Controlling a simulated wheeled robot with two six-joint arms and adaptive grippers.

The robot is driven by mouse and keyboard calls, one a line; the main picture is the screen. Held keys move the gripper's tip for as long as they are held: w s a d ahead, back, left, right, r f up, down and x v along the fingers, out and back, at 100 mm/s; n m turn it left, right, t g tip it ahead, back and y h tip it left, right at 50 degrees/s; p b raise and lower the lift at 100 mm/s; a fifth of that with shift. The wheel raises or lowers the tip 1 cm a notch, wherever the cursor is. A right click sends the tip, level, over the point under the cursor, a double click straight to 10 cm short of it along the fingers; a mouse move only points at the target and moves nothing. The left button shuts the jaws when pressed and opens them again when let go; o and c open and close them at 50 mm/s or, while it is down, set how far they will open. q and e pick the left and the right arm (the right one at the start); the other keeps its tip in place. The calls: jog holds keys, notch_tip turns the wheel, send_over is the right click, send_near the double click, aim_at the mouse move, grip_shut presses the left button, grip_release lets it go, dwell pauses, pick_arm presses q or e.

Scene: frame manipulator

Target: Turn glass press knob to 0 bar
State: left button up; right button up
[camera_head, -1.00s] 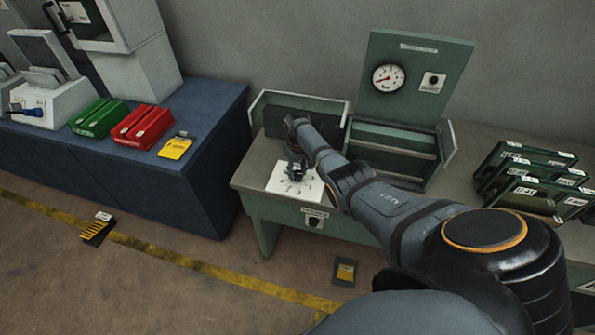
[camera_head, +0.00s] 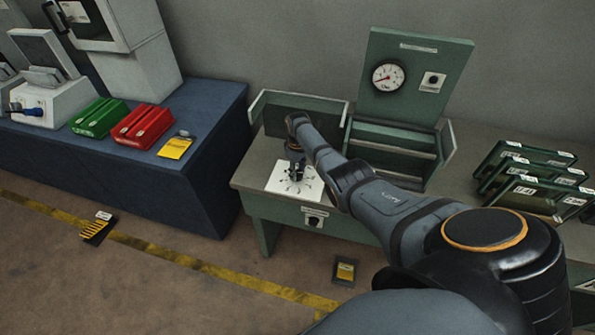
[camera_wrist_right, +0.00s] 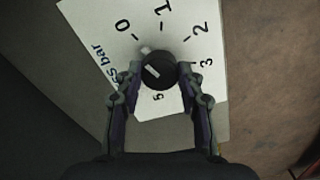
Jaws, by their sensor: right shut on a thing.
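The glass press knob (camera_wrist_right: 158,70) is a round black knob with a short white mark, on a white dial plate (camera_wrist_right: 88,20) printed with numbers and "bar". The 0 is at upper left of the knob, with 1, 2 and 3 further round to the right. A pale tab at the knob's upper left edge lies between the 0 and 1 directions; the exact setting is hard to tell. My right gripper (camera_wrist_right: 159,72) is shut on the knob, one finger on each side. In the head view the plate (camera_head: 282,184) lies on the green bench, under my right gripper (camera_head: 296,176). My left gripper is out of view.
A panel with a round gauge (camera_head: 388,77) and a small knob (camera_head: 432,81) stands behind an open green box (camera_head: 385,140). Green frames (camera_head: 525,178) stand at right. Red (camera_head: 143,126) and green (camera_head: 98,117) cases lie on the blue bench at left.

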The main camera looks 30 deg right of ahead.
jog(key=o, duration=1.2)
jog(key=shift+r, duration=0.3)
notch_tip(320, 180, up, 11)
jog(key=shift+r, duration=0.2)
